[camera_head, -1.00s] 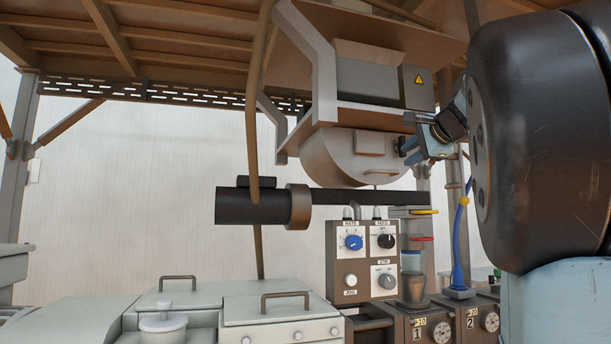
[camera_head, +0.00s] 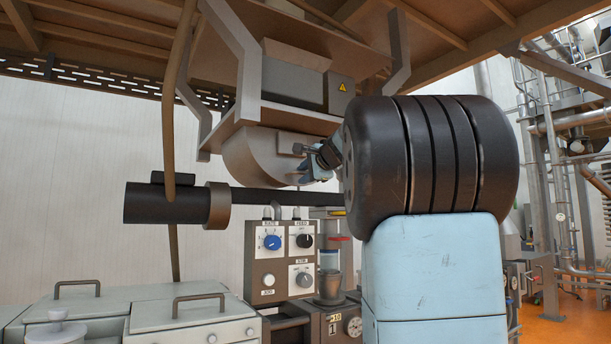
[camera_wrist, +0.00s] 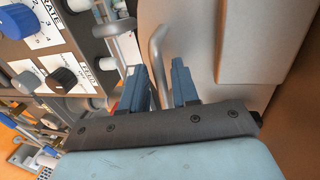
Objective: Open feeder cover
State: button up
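The feeder cover appears to be the rounded grey drum-shaped housing (camera_head: 250,155) under the shelf. In the wrist view its pale surface (camera_wrist: 225,45) fills the upper right, with a bent metal handle (camera_wrist: 156,45) at its edge. My gripper (camera_head: 312,173) is at the lower right of the housing, partly hidden by my arm. In the wrist view my gripper's two blue fingers (camera_wrist: 159,66) are apart, and the handle runs down between them. I cannot tell whether either finger touches the handle.
A control panel (camera_head: 284,285) with knobs stands below the housing; it also shows at the left of the wrist view (camera_wrist: 30,85). A dark horizontal barrel (camera_head: 150,203) lies left of the housing. A shelf (camera_head: 290,117) hangs just above it.

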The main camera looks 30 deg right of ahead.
jog(key=shift+w, duration=0.2)
jog(key=shift+f, duration=0.1)
grip_shut()
